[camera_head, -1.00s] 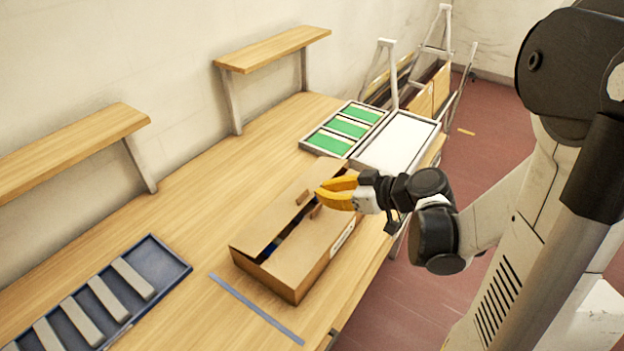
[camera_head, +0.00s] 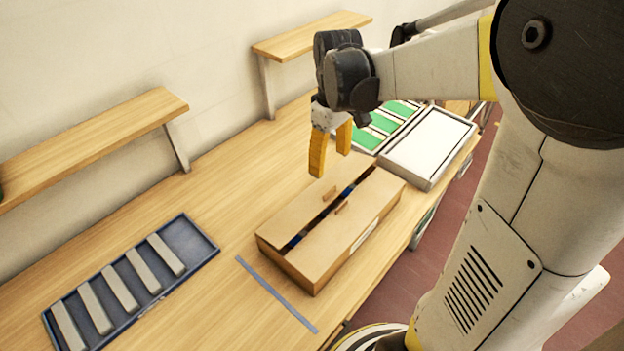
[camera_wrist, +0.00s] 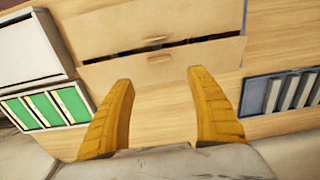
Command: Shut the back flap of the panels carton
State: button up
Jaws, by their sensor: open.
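The panels carton (camera_head: 322,262) is a brown cardboard box on the wooden bench. Its back flap (camera_head: 300,212), on the wall side, and its front flap (camera_head: 350,222) both lie across the top. A dark gap with some blue inside shows between them, so the back flap looks not quite flat. Each flap has a small tab. My gripper (camera_head: 330,162) is open and empty, pointing down above the bench behind the carton. In the wrist view, the back flap (camera_wrist: 180,68) lies just beyond the open fingers (camera_wrist: 158,79); I see no contact.
A blue tray (camera_head: 205,238) of grey bars lies left of the carton, with a grey-blue strip (camera_head: 277,294) between. A tray with green panels (camera_head: 383,124) and a white-topped tray (camera_head: 428,148) stand beyond. Two raised shelves (camera_head: 90,140) (camera_head: 312,35) line the wall.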

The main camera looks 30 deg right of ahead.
aim_at(330, 190)
notch_tip(330, 190, down, 10)
jog(key=b, duration=0.3)
jog(key=shift+s+d+f+b, duration=0.15)
jog(key=shift+f+b, duration=0.1)
jog(key=shift+b, duration=0.15)
grip_shut()
